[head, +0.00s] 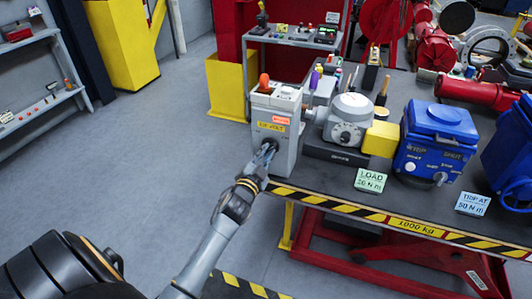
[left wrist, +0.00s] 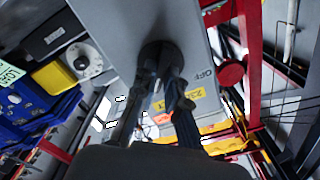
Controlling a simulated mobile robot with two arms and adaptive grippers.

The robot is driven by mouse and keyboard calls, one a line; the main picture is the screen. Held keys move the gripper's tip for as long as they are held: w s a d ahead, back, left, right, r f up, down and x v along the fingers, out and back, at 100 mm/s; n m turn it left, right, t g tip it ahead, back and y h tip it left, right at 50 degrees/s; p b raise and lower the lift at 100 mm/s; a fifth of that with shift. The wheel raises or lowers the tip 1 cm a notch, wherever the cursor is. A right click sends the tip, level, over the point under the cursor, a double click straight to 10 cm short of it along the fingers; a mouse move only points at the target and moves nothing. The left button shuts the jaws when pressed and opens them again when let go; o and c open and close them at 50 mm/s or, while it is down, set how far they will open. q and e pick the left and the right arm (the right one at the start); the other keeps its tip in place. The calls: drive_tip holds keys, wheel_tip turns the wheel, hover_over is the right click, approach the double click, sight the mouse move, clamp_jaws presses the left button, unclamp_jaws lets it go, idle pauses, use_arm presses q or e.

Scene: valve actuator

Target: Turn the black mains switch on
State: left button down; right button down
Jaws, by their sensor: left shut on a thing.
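The black mains switch (head: 270,144) is a round knob on the front of a grey box (head: 285,161). In the left wrist view the black knob (left wrist: 161,52) sits at the top middle, with the word OFF printed on the box to its right. My left gripper (head: 265,153) reaches up to the box front and is shut on the knob. In the left wrist view its two fingers (left wrist: 163,76) lie on either side of the knob, partly hiding it. My right gripper is in neither view.
An orange part (head: 264,83) stands on top of the box. A grey actuator (head: 348,120), a yellow block (head: 381,139) and a blue unit (head: 436,143) stand to its right on the bench. Open floor (head: 150,160) lies to the left.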

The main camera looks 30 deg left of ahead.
use_arm(q)
drive_tip(key=shift+m, duration=0.3)
idle(0.4)
drive_tip(key=c, duration=1.4)
unclamp_jaws()
drive_tip(key=v, duration=1.2)
drive_tip(key=shift+d, duration=0.1)
